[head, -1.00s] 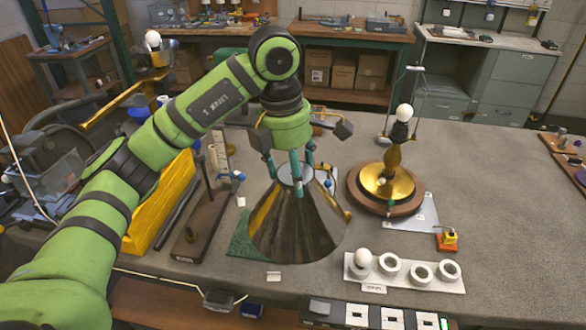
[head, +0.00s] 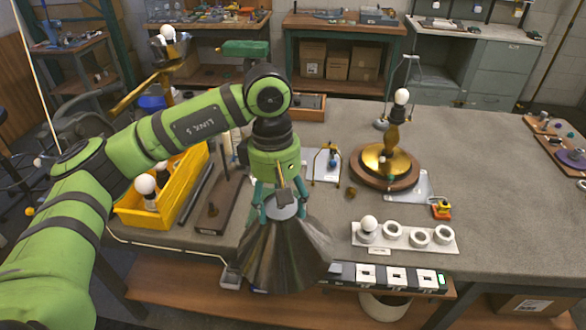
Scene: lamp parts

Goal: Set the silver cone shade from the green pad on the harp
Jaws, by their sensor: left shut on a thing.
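The silver cone shade (head: 287,255) hangs upright, wide end down, from my left gripper (head: 284,205). The gripper's fingers are closed at the shade's narrow top. The shade shows over the table's front edge in the picture. The lamp stands to its right and farther back, with a brass body (head: 390,150) on a round wooden base (head: 365,175). A white bulb (head: 401,96) sits on it, inside the thin wire harp (head: 415,75), which is bare. The shade is apart from the harp. The green pad is not visible. My right gripper is not in view.
A white tray (head: 405,243) with ring holders and one bulb lies at the front, right of the shade. A yellow bin (head: 185,190) with bulbs and a dark wooden stand (head: 215,205) are at the left. The table's right side is mostly clear.

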